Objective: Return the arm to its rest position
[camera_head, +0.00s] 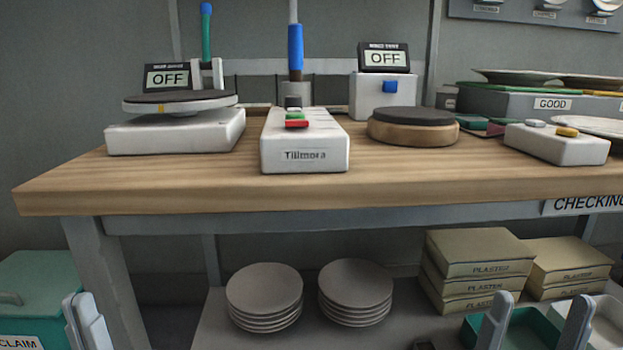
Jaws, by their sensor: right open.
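My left gripper (87,322) shows at the lower left edge, in front of the table's left leg and beside a green bin. Its fingers appear close together, and I cannot tell whether they are open or shut. My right gripper (537,322) shows at the lower right, with its two fingers wide apart and nothing seen between them. It is in front of a green tray (480,330), below the table top. The lower parts of both arms are out of view.
A wooden table (300,190) carries a scale (175,135), a white box with buttons (305,150), a round dark-topped stand (413,127) and a "GOOD" rack (510,103). Below are two plate stacks (264,290) (355,287) and plaster boxes (478,255). A green bin (40,280) stands left.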

